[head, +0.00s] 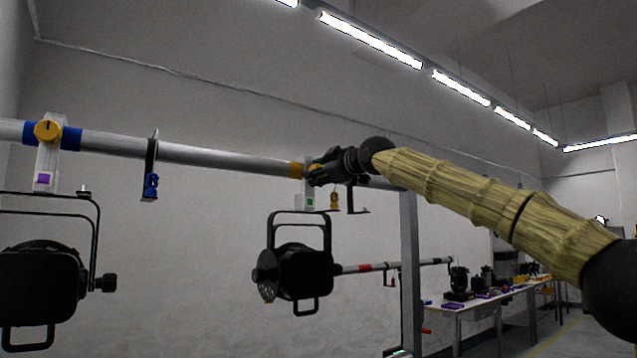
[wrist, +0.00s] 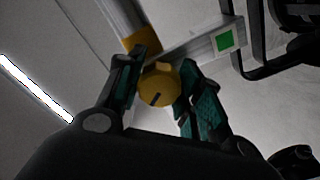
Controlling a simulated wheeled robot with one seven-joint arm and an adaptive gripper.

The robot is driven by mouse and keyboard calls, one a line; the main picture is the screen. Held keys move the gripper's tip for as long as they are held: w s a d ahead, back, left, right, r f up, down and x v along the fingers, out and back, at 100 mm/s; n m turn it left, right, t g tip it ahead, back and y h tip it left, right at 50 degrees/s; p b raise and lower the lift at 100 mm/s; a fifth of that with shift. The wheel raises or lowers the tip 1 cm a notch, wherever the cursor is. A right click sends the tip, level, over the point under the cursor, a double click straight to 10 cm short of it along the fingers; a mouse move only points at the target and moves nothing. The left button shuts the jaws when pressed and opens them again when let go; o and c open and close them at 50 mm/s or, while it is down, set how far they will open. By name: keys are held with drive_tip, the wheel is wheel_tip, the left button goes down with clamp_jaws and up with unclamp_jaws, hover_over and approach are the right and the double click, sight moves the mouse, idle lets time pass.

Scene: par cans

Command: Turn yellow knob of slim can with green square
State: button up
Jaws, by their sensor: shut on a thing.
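The slim can (head: 297,274) hangs from the pipe by a clamp (head: 305,202) with a green square, near the middle of the head view. The green square (wrist: 225,41) shows clearly in the wrist view. The yellow knob (wrist: 160,84) on that clamp is round with a dark line slanting across its face. My gripper (wrist: 167,85) has its teal-padded fingers on either side of the knob and is shut on it. In the head view my gripper (head: 322,172) hides the knob.
The pipe (head: 215,157) runs across the view. A table (head: 480,302) stands at the back right.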

drive_tip(key=shift+m+b, duration=1.15)
drive_tip(key=shift+m, duration=0.75)
drive_tip(key=o, duration=1)
drive_tip(key=shift+o, duration=0.2)
drive_tip(key=shift+s, duration=0.1)
drive_tip(key=v, duration=1.2)
drive_tip(key=shift+f, duration=0.1)
